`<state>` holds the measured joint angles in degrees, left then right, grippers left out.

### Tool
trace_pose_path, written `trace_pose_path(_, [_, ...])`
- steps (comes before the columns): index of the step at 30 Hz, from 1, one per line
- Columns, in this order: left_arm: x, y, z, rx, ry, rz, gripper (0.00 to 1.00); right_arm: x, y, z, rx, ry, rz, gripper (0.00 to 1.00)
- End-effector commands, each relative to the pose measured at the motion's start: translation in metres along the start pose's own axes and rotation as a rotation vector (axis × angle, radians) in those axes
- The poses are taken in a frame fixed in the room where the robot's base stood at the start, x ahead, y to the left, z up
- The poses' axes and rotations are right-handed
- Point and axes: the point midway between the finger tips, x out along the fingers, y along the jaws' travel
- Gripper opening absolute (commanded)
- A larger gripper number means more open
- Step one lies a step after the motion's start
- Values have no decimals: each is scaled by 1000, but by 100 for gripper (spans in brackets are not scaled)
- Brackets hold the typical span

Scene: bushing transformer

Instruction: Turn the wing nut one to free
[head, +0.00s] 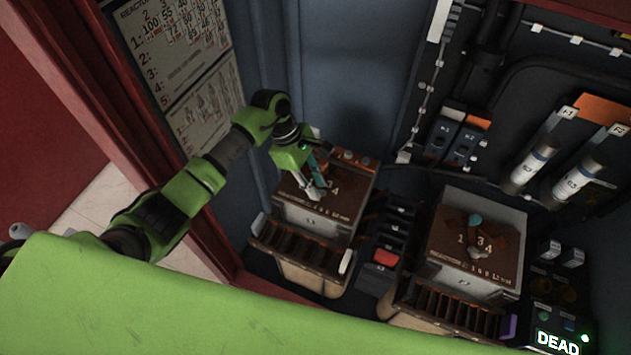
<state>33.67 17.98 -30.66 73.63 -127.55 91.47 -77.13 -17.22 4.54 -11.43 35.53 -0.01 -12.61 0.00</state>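Two grey boxes with brown, numbered tops stand in the cabinet, a left one (335,215) and a right one (445,245). My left gripper (316,184) points down over the left box's top and hides part of it. A teal piece shows beside its fingers; I cannot tell whether it is a wing nut or part of the gripper. I cannot tell whether the fingers are apart or touch anything. On the right box, a teal knob (475,220) sits among brown links near the numbers 1, 3 and 4. My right gripper is not in view.
A printed chart (190,70) hangs on the left door. Black blocks and a red one (386,257) stand between the boxes. Fuse-like cylinders (530,165) are at the right. A lit DEAD sign (558,343) is at lower right. The red cabinet edge (215,235) runs near my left arm.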

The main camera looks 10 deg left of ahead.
Motion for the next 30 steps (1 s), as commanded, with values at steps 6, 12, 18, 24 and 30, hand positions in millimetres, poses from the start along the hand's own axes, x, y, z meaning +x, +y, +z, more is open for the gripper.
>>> trace_pose_path(6, [4,0,0,1,-1,0,22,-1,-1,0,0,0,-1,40])
trace_pose_path(12, [3,0,0,1,-1,0,0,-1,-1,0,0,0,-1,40])
trace_pose_path(18, [4,0,0,1,-1,-1,0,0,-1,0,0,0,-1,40])
trace_pose_path(24, [6,-1,-1,-9,1,2,0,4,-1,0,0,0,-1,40])
trace_pose_path(30, [9,-2,-3,-65,3,26,0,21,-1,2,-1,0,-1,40])
